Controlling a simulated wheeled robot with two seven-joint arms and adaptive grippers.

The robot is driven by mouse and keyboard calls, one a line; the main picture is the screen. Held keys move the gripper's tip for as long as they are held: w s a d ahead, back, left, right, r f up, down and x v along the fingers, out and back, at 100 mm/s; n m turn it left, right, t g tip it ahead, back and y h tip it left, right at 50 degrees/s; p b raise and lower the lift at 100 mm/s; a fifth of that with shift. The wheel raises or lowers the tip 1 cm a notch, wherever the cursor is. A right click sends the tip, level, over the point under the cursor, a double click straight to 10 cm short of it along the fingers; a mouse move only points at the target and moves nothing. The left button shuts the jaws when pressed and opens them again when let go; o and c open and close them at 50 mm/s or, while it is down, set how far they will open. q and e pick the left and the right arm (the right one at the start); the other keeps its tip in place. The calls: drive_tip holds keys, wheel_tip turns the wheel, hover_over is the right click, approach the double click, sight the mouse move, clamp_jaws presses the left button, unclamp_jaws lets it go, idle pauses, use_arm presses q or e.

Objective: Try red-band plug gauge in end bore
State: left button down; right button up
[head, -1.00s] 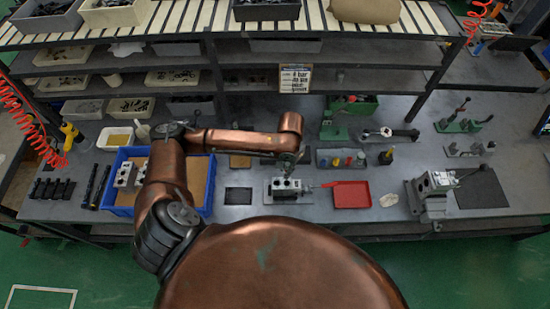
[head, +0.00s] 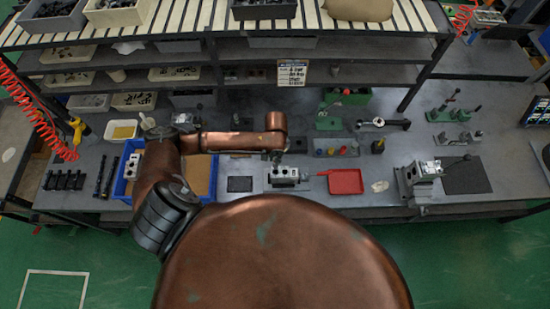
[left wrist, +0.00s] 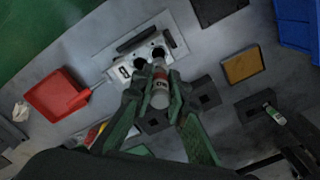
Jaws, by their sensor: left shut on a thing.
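The grey valve block (head: 284,173) sits on the bench in front of me; the left wrist view shows dark round bores in its top face (left wrist: 128,66). My left gripper (head: 275,157) is over the block's back edge in the head view. In the left wrist view its green fingers (left wrist: 160,100) are shut on the plug gauge (left wrist: 160,94), a silvery cylinder with a reddish band. The gauge's far end overlaps the block's near edge beside the bores; I cannot tell whether it touches. My right gripper is out of view.
A red tray (head: 346,182) lies right of the block. A rack with coloured pieces (head: 325,153) stands behind it. A blue bin (head: 128,190) is at left. A dark pad (head: 240,184) lies left of the block. A clamped block (head: 424,172) stands at right.

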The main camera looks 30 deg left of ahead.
sight(275, 167)
use_arm(q)
drive_tip(key=shift+f+b, duration=0.75)
drive_tip(key=shift+f, duration=1.7)
drive_tip(key=shift+p, duration=0.3)
drive_tip(key=shift+p, duration=0.5)
drive_tip(key=shift+f+b, duration=0.5)
drive_tip(key=shift+f, duration=1.4)
drive_tip(key=shift+r, duration=0.1)
idle(0.8)
drive_tip(key=shift+r+p, duration=0.5)
drive_tip(key=shift+r, duration=3)
